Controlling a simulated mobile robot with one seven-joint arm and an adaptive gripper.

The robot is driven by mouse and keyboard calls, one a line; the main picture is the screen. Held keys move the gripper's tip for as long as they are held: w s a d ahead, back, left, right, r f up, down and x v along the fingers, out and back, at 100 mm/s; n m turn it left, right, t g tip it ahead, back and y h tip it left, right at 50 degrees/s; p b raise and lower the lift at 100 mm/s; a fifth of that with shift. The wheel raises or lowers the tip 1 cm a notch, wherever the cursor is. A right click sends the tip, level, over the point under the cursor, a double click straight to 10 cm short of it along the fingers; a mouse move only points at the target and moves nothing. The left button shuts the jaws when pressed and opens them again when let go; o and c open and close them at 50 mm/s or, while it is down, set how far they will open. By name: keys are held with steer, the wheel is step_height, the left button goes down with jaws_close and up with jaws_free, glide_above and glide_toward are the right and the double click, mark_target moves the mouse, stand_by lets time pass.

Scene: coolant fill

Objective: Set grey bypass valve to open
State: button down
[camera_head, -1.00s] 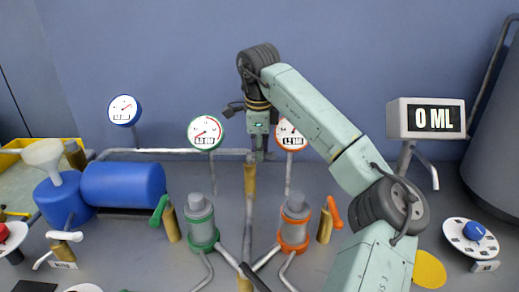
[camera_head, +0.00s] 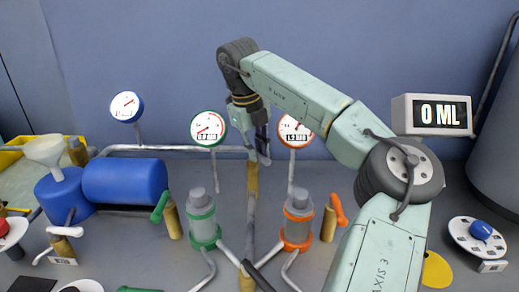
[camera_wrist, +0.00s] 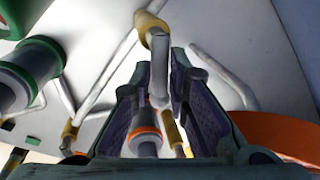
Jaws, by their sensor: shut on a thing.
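The grey bypass valve has a brass body (camera_head: 252,180) on the upright middle pipe between the green-ringed and orange-ringed filters. Its grey handle (camera_wrist: 159,78) shows in the wrist view, running down from the brass body between my two fingers. My gripper (camera_head: 263,155) is at the top of this valve in the head view, tilted with its fingers pointing down and right. In the wrist view my gripper (camera_wrist: 158,65) has one dark finger on each side of the handle and is shut on it. In the head view the fingers largely hide the handle.
A green-handled valve (camera_head: 167,212) and an orange-handled valve (camera_head: 332,216) stand to either side, with the green-ringed filter (camera_head: 202,220) and orange-ringed filter (camera_head: 298,220) between them. Gauges stand behind. A dark handle (camera_head: 262,278) lies lower on the middle pipe.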

steer(key=shift+s+a+r+m+g+p, duration=0.15)
steer(key=shift+a+m+g, duration=0.15)
steer(key=shift+m, duration=1)
steer(key=shift+w+a+f+m+g+p, duration=0.1)
steer(key=shift+a+m+g+p, duration=0.15)
steer(key=shift+m, duration=1.05)
steer(key=shift+s+a+r+m+g+p, duration=0.15)
steer(key=shift+a+m, duration=0.2)
steer(key=shift+m, duration=0.95)
steer(key=shift+f, duration=0.1)
steer(key=c, duration=1.6)
jaws_free()
steer(key=shift+o, duration=0.2)
steer(key=shift+f, duration=0.1)
step_height(320, 180, up, 7)
steer(key=a, duration=0.1)
steer(key=shift+a+r, duration=0.2)
steer(key=shift+a, duration=0.05)
